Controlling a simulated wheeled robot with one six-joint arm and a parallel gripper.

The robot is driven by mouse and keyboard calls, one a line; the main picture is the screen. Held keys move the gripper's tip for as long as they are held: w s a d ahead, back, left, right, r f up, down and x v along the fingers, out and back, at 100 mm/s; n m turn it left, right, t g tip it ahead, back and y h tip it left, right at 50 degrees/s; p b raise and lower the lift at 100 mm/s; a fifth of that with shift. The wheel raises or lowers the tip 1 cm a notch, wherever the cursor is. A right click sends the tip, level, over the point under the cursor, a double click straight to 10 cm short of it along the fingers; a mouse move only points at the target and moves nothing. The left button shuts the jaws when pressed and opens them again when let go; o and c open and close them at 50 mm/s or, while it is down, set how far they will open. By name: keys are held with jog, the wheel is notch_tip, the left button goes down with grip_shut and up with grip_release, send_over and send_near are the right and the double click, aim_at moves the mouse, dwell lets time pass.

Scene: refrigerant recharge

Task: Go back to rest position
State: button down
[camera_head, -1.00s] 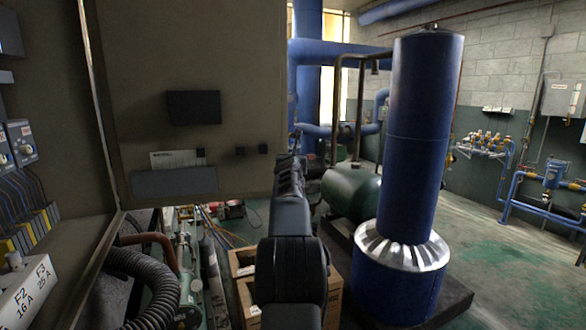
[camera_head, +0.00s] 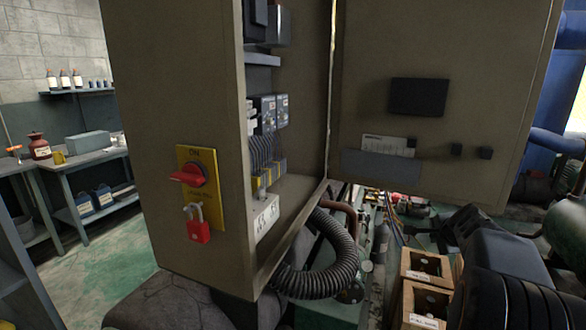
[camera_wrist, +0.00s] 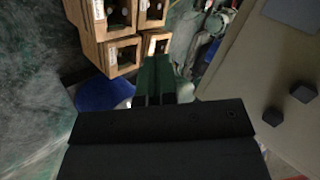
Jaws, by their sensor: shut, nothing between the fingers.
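My gripper (camera_wrist: 156,82) shows in the wrist view with its two dark green fingers together and nothing between them. It points toward wooden crates (camera_wrist: 118,50) on the floor, and I see no contact with them. In the head view my dark arm reaches in from the lower right, past the open cabinet door (camera_head: 440,75). The fingers cannot be made out clearly there.
The grey electrical cabinet (camera_head: 165,100) stands close ahead, with a red rotary switch (camera_head: 188,176) and a red padlock (camera_head: 199,228). A corrugated hose (camera_head: 325,275) hangs below it. Wooden crates (camera_head: 425,265) stand beside my arm. A workbench (camera_head: 85,158) is at the left.

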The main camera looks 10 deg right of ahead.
jog(key=s+a+n+g+y+p, duration=0.1)
jog(key=s+a+n, duration=0.5)
jog(key=a, duration=0.5)
jog(key=s+a+f+n+g+y+p, duration=0.1)
jog(key=s+a+n+g+p, duration=0.1)
jog(key=s+a+n, duration=0.4)
jog(key=s+a+n+g+y+p, duration=0.1)
jog(key=s+a+n, duration=0.5)
jog(key=a, duration=1)
jog(key=shift+f+n+g+y+p, duration=0.3)
jog(key=shift+n+g+p, duration=0.4)
jog(key=shift+n, duration=0.3)
